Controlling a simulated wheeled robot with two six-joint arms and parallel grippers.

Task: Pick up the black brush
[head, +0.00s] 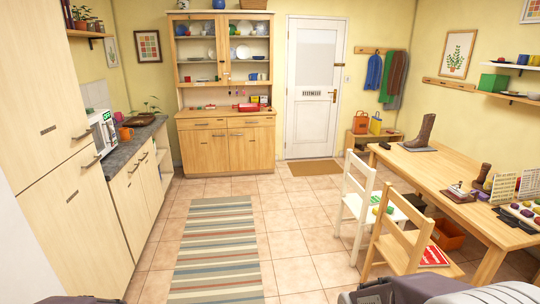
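I cannot make out the black brush for certain. A small black object (384,146) lies on the far left corner of the wooden table (440,172); it is too small to tell what it is. A brown boot (424,130) stands on a dark mat on the table. Small brown items (460,191) lie nearer, beside another brown shoe or boot (484,172). Grey parts of my arms show at the bottom edge, at left and right. Neither gripper's fingertips are in view.
A white chair (362,205) and a wooden chair (405,245) stand at the table's left side. A striped rug (216,250) lies on open tiled floor. A hutch (226,140) and white door (314,90) are at the back; a counter (130,140) runs along the left.

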